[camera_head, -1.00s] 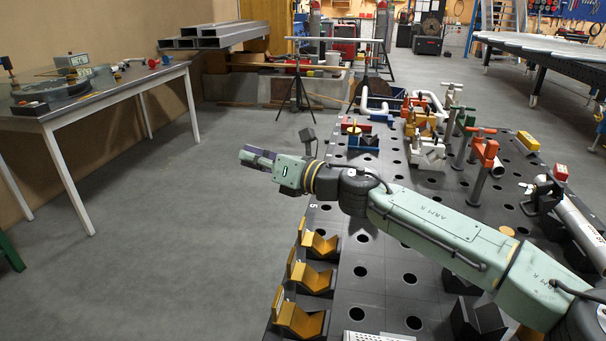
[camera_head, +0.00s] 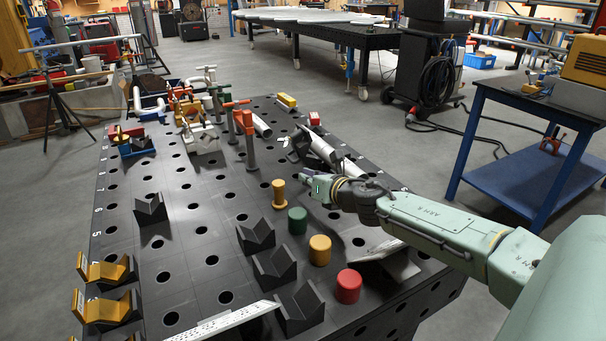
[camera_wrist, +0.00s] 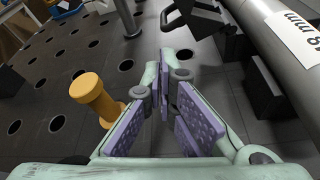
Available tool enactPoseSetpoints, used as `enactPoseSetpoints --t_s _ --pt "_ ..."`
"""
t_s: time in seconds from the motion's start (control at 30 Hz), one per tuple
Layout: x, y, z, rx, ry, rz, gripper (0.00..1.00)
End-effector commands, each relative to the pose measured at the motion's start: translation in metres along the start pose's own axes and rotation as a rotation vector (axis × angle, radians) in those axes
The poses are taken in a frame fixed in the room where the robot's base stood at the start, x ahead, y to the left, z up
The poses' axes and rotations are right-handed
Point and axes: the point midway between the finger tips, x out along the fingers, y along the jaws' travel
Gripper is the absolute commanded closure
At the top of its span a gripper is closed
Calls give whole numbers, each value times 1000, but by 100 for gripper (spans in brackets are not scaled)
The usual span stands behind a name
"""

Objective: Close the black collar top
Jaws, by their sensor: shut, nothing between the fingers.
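The black collar (camera_head: 298,147) is on the worktable by the grey pipe (camera_head: 322,147), just beyond my gripper. In the wrist view a black hinged part, which looks like the collar top (camera_wrist: 204,18), stands tilted up and away from the pipe (camera_wrist: 290,48) at the upper right. It appears open. My gripper (camera_head: 308,179) is over the table, short of the collar. In the wrist view its purple-padded fingers (camera_wrist: 162,92) are together with nothing between them. They are apart from the collar.
A yellow peg (camera_head: 279,194) stands left of my gripper and also shows in the wrist view (camera_wrist: 95,97). Green (camera_head: 297,220), yellow and red cylinders and black V-blocks (camera_head: 256,236) stand nearer. Orange-topped clamps (camera_head: 247,125) stand to the left.

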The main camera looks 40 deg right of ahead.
Motion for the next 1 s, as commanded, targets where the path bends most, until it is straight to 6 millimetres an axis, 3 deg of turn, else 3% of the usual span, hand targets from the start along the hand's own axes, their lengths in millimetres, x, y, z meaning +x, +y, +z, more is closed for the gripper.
enactPoseSetpoints --t_s 0.2,0.43,0.63,1.0 --pt "42 3 3 2 1 4 100" --pt "74 2 2 1 0 2 100" --pt "83 1 0 2 1 1 100" --pt "81 0 0 6 0 3 100"
